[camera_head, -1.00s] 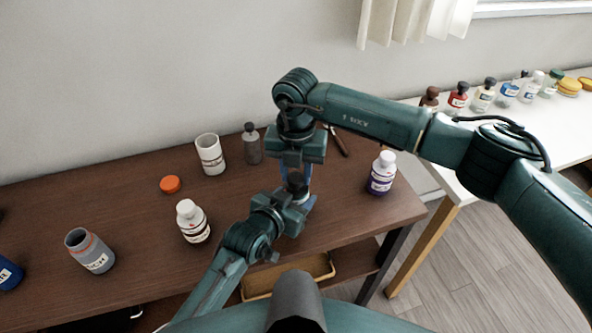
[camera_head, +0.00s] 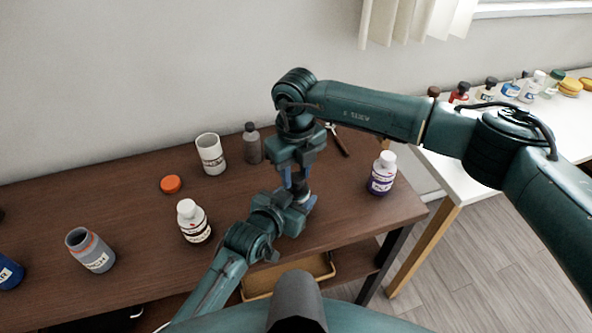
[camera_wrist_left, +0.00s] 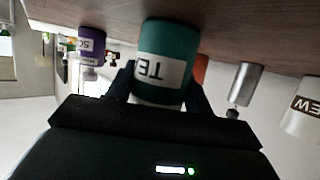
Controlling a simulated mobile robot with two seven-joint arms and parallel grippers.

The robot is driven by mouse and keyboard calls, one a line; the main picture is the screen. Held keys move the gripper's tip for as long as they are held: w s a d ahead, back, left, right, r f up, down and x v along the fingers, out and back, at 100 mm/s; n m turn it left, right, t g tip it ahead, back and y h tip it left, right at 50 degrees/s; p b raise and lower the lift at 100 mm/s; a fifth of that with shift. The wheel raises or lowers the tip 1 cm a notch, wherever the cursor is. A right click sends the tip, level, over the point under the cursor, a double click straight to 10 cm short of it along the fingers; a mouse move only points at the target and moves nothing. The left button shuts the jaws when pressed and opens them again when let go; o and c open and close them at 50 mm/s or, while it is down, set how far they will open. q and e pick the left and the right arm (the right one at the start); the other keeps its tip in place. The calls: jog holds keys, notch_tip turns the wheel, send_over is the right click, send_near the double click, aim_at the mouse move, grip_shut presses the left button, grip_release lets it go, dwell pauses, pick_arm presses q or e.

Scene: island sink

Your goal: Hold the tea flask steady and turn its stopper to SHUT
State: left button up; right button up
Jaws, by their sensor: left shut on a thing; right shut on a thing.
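The tea flask (camera_wrist_left: 168,55) is teal with a white label partly reading "TE". It appears upside down in the left wrist view, between the fingers of my left gripper (camera_wrist_left: 160,85), which is shut on its side. In the head view the flask is mostly hidden by my left gripper (camera_head: 298,208) near the table's front edge. My right gripper (camera_head: 296,182) comes down from above and is shut on the dark stopper (camera_head: 303,190) at the flask's top. The stopper is mostly covered, and no SHUT mark can be read.
A purple-labelled bottle (camera_head: 382,174) stands to the right. A white-capped bottle (camera_head: 193,221), orange lid (camera_head: 171,184), white mug (camera_head: 210,154) and grey bottle (camera_head: 252,144) stand left and behind. A dark tool (camera_head: 338,140) lies behind. An open grey jar (camera_head: 89,250) is far left.

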jog(key=n, duration=0.4)
jog(key=shift+s+a+n, duration=0.1)
jog(key=shift+n, duration=2.1)
jog(key=o, duration=1)
jog(key=shift+s, duration=0.1)
